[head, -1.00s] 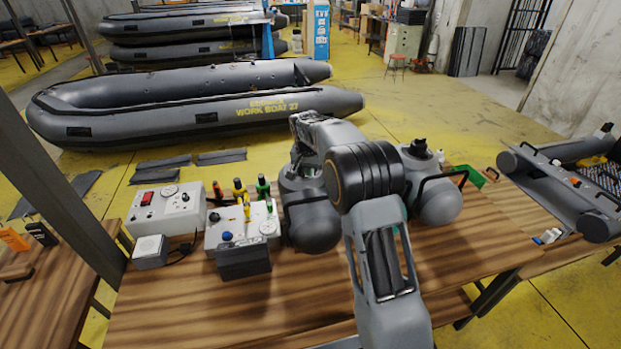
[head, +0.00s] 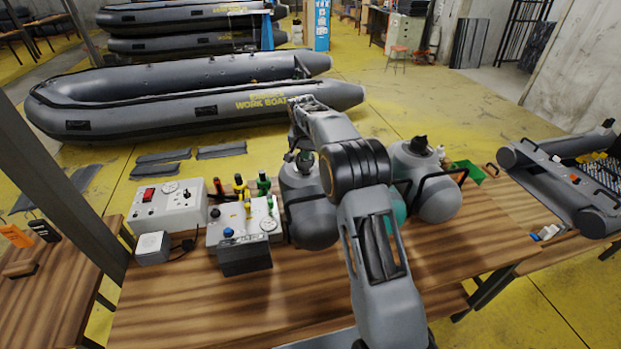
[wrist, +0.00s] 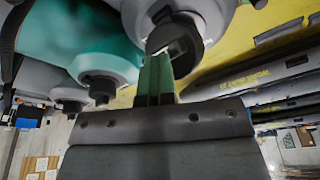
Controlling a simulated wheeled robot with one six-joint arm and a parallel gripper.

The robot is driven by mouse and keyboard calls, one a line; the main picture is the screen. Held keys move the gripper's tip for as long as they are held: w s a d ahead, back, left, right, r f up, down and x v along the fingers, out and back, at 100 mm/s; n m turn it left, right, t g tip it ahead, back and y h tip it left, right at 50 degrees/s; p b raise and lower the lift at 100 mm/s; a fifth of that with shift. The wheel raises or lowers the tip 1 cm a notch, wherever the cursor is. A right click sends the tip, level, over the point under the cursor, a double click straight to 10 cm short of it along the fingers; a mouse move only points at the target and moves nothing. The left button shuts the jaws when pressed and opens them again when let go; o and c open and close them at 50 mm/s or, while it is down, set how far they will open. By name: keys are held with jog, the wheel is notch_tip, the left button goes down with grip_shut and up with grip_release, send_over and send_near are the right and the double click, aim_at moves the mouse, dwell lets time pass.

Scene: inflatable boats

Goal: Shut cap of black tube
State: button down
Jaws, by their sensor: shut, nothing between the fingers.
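The dark grey tube (head: 308,215) stands upright on the bench, left of my arm in the head view, its top partly hidden by the arm's end. In the wrist view its rounded end (wrist: 213,22) fills the top, with a black cap and fitting (wrist: 186,52) at the fingertips. I cannot tell whether the cap is fully closed. My gripper (wrist: 157,66) is shut and empty, its green fingers close against the fitting; contact is unclear. A teal tube (head: 398,209) is mostly behind my arm; its black valve (wrist: 101,88) shows in the wrist view.
A lighter grey tube (head: 438,200) with a black handle stands to the right. Left are a control box (head: 245,217) with coloured knobs, a white power unit (head: 165,204) and a small grey box (head: 152,248). The bench's front left (head: 180,310) is clear.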

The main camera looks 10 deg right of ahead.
jog(key=shift+g, duration=0.5)
jog(key=w+f, duration=0.2)
jog(key=f, duration=0.1)
jog(key=shift+w+f, duration=0.15)
jog(key=shift+w, duration=0.15)
jog(key=shift+s+a+r, duration=0.1)
jog(key=shift+s+r, duration=0.35)
jog(key=shift+w, duration=0.2)
jog(key=shift+w+f, duration=0.3)
jog(key=shift+w, duration=0.45)
jog(key=shift+w+f, duration=0.25)
jog(key=shift+w, duration=0.5)
jog(key=shift+r, duration=0.1)
jog(key=shift+w+r, duration=0.2)
jog(key=shift+r, duration=0.35)
jog(key=r, duration=0.5)
jog(key=shift+w+r, duration=0.1)
jog(key=shift+w, duration=0.15)
jog(key=shift+r, duration=0.45)
